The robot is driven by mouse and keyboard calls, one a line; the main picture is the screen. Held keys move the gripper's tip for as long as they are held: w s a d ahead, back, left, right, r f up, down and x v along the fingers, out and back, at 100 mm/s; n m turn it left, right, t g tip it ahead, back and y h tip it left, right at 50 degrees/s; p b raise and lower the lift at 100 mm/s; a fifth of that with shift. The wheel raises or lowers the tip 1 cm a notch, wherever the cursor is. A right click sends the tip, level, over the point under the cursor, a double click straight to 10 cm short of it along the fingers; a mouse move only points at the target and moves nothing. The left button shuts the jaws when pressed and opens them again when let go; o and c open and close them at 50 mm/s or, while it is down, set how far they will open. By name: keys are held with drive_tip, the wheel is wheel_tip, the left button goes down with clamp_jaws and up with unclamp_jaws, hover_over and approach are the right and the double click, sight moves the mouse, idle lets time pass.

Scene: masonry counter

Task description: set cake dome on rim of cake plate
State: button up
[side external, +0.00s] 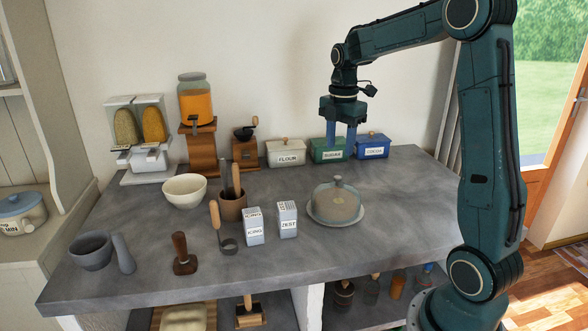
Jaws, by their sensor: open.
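The clear cake dome (337,201) with a small knob on top stands upright over the pale cake plate (343,224) on the grey counter. Its lower edge appears to lie within the plate's rim; from this angle I cannot tell whether it sits evenly all round. My gripper (341,150) points down above the counter, higher in the picture than the dome and apart from it. Its two blue fingers are open, with nothing between them. They overlap the green tin in the picture.
White, green and blue labelled tins (286,153) line the wall. Two small labelled boxes (288,219) stand left of the dome, with a utensil pot (233,206) and a white bowl (184,190) beyond. The counter right of the plate is clear.

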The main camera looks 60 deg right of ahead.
wheel_tip(320, 180, up, 4)
drive_tip(key=shift+r, duration=0.1)
idle(0.7)
drive_tip(key=s+a+r+m+t, duration=0.25)
drive_tip(key=s+a+m, duration=0.45)
drive_tip(key=a, duration=0.6)
drive_tip(key=s+a+f+m+t, duration=0.3)
drive_tip(key=s+a+m, duration=0.5)
drive_tip(key=s, duration=0.2)
drive_tip(key=shift+s+f, duration=0.3)
drive_tip(key=shift+f, duration=0.1)
drive_tip(key=shift+a, duration=0.1)
